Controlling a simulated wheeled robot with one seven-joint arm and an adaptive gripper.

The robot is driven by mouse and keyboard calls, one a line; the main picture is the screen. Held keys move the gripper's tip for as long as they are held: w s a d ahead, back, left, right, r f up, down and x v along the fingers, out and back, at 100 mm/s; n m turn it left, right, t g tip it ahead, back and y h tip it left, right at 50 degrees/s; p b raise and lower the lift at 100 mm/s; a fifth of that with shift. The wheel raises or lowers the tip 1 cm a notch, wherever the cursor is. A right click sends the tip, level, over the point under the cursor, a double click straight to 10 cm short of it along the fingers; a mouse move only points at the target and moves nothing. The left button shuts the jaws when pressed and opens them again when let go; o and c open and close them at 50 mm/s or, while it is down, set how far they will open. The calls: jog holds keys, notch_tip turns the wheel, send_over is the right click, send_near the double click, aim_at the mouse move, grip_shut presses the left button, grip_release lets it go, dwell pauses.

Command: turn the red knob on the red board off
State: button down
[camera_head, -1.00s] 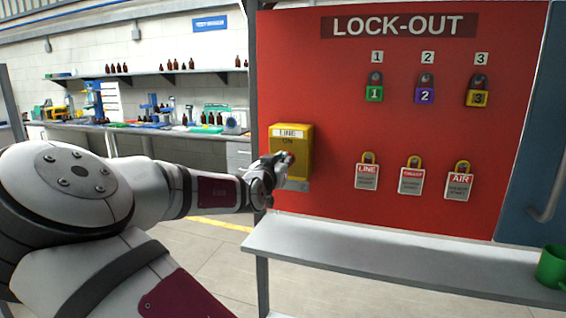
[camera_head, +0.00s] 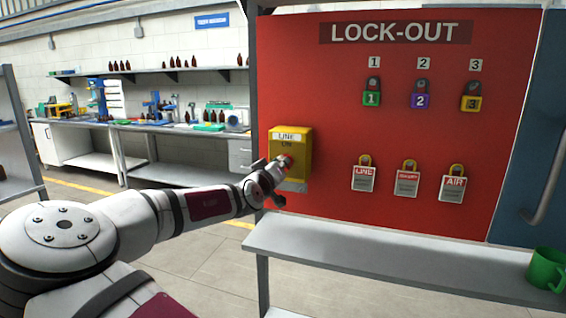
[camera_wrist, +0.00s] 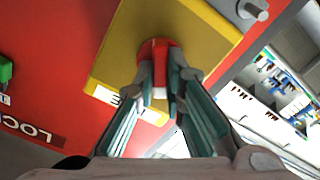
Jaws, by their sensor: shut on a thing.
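The red board (camera_head: 400,115) headed LOCK-OUT stands upright at the right. A yellow box (camera_head: 305,150) labelled LINE and ON is mounted at its left side; it also fills the upper middle of the wrist view (camera_wrist: 205,35). The red knob (camera_wrist: 153,48) sits on the front of the box, and a bit of it shows in the head view (camera_head: 287,161). My gripper (camera_wrist: 160,85) is at the box front, its two fingers closed on either side of the knob. The fingers hide part of the knob.
Green, purple and yellow padlocks (camera_head: 421,95) hang in the board's upper row, with several tags (camera_head: 407,180) below. A grey shelf (camera_head: 370,255) juts out under the board and holds a green mug (camera_head: 546,268). A workbench (camera_head: 150,130) stands behind at the left.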

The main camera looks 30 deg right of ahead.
jog(key=n+p, duration=0.1)
jog(key=n, duration=0.4)
jog(key=n+p, duration=0.2)
jog(key=n, duration=0.4)
jog(key=shift+w+a+f, duration=0.15)
jog(key=shift+f, duration=0.05)
jog(key=shift+n, duration=0.3)
jog(key=c, duration=1.7)
grip_release()
jog(key=shift+o, duration=0.2)
jog(key=v, duration=1.2)
